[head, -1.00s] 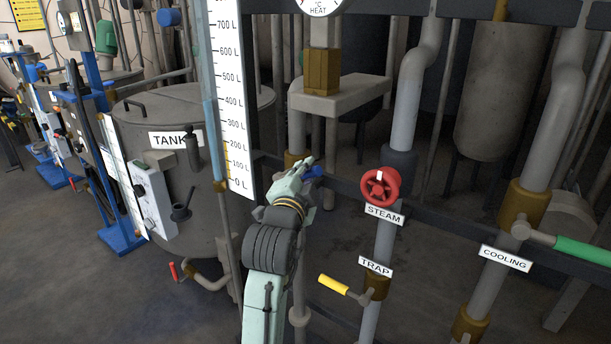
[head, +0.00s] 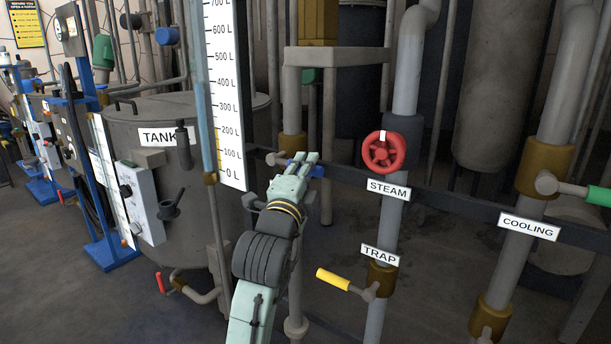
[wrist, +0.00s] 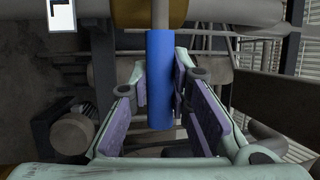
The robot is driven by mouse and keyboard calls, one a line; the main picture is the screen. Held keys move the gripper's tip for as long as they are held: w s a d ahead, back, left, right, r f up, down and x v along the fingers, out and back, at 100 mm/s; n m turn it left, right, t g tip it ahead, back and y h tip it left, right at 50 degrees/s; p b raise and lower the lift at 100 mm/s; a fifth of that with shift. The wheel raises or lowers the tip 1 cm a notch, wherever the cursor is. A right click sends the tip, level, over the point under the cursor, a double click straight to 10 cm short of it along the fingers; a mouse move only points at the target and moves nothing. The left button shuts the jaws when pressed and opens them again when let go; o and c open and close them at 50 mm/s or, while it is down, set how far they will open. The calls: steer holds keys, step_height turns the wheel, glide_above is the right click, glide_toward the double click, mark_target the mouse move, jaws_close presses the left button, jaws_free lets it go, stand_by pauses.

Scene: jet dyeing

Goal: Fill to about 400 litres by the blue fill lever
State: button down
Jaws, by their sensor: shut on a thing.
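The blue fill lever (wrist: 160,85) lies between the purple pads of my gripper (wrist: 160,98) in the wrist view, with a pad close against each side. In the head view, my gripper (head: 306,163) is at the pipe below the brass valve, and only a bit of the blue lever (head: 317,171) shows past the fingers. The white level scale (head: 230,110), marked from 0 L to above 600 L, stands just left of my gripper. A bluish sight tube (head: 203,95) runs along its left edge; I cannot make out a clear liquid level.
A red STEAM handwheel (head: 383,151) is close on the right. Below it sticks out a yellow TRAP lever (head: 333,279). A green COOLING lever (head: 598,196) is at the far right. The grey tank (head: 130,125) and its control box (head: 141,203) stand to the left.

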steer(key=shift+f, duration=0.15)
steer(key=c, duration=1.5)
jaws_free()
steer(key=shift+o, duration=0.2)
steer(key=v, duration=0.7)
steer(key=shift+s, duration=0.3)
steer(key=shift+a, duration=0.1)
